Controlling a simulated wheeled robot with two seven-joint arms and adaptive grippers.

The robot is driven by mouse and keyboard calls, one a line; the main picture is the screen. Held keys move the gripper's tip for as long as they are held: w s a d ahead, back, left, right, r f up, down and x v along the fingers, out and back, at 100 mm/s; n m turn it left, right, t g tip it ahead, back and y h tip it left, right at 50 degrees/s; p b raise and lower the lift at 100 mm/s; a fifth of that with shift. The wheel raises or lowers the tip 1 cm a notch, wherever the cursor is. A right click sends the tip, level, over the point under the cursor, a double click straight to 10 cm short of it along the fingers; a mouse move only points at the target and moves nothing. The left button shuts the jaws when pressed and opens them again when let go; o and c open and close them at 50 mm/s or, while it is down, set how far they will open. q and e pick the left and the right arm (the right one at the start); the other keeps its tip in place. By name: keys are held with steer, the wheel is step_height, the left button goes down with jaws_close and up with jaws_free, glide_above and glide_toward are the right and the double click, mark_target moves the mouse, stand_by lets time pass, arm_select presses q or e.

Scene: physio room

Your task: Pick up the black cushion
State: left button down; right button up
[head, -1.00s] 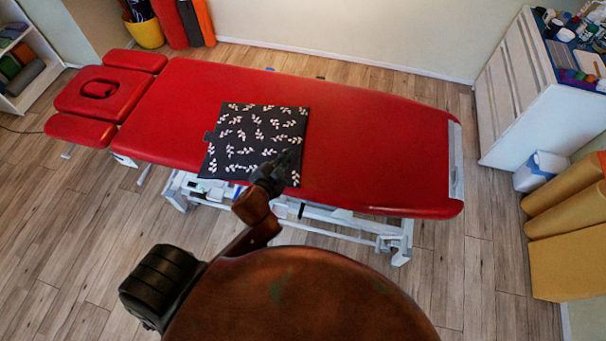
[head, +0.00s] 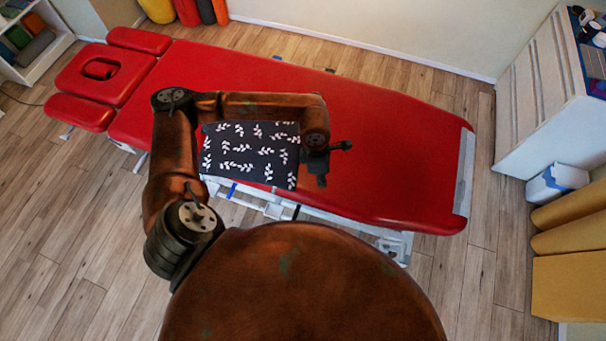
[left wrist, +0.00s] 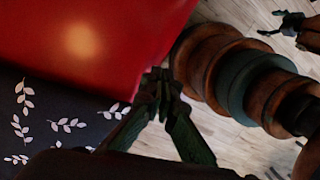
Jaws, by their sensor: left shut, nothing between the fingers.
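The black cushion (head: 250,160) with white leaf sprigs lies flat on the red treatment table (head: 400,150), near its front edge. My left forearm hides its far edge in the head view. The cushion also shows at the lower left of the left wrist view (left wrist: 45,125). My left gripper (head: 326,163) is shut and empty, just right of the cushion in the head view. Its fingertips (left wrist: 158,80) meet in the left wrist view. A small dark gripper (left wrist: 285,22), apparently my right one, shows at the upper right there; its jaw state is unclear.
A white cabinet (head: 545,95) stands at the right, with a white box (head: 557,182) and yellow rolls (head: 570,205) before it. A shelf (head: 35,55) is at the far left. The table's right half is bare. Wooden floor (head: 75,210) is open at the left.

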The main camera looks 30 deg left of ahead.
arm_select(q)
steer(key=w+a+y, duration=0.2)
steer(key=a, duration=0.3)
steer(key=f, duration=1)
steer(key=shift+s+f+b, duration=0.15)
steer(key=shift+s+b, duration=0.1)
steer(key=shift+b, duration=0.05)
steer(key=a, duration=0.1)
steer(key=s+a, duration=0.1)
steer(key=a, duration=0.1)
steer(key=shift+s+a+r+p, duration=0.1)
steer(key=shift+s+r+p, duration=0.2)
steer(key=shift+s, duration=0.05)
steer(key=shift+a, duration=0.2)
steer(key=shift+s, duration=0.1)
